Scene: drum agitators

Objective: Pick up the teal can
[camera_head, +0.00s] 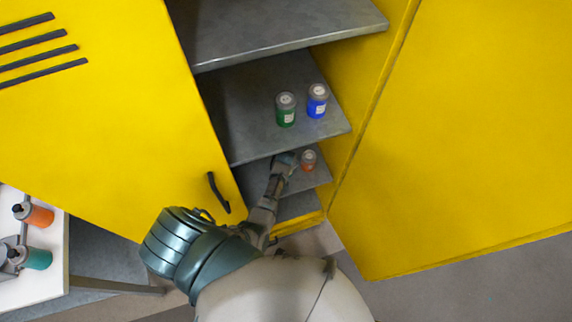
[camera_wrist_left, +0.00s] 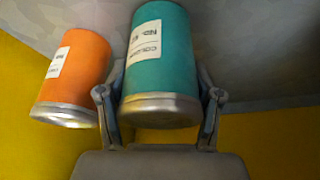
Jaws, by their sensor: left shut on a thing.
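The teal can (camera_wrist_left: 158,60) fills the middle of the left wrist view, with a white label and a silver end towards the camera. My left gripper (camera_wrist_left: 162,95) is shut on it, one finger on each side. In the head view my left gripper (camera_head: 285,163) reaches into the yellow cabinet at the lower shelf (camera_head: 305,183). There the teal can is mostly hidden by my gripper. An orange can (camera_wrist_left: 75,75) stands close beside the teal can; it also shows in the head view (camera_head: 308,159), right of my gripper. My right gripper is not in view.
A green can (camera_head: 286,112) and a blue can (camera_head: 316,104) stand on the shelf above (camera_head: 250,110), which overhangs my gripper. Open yellow doors flank the cabinet on both sides. A white table (camera_head: 40,285) at the left holds an orange and a teal can in agitators.

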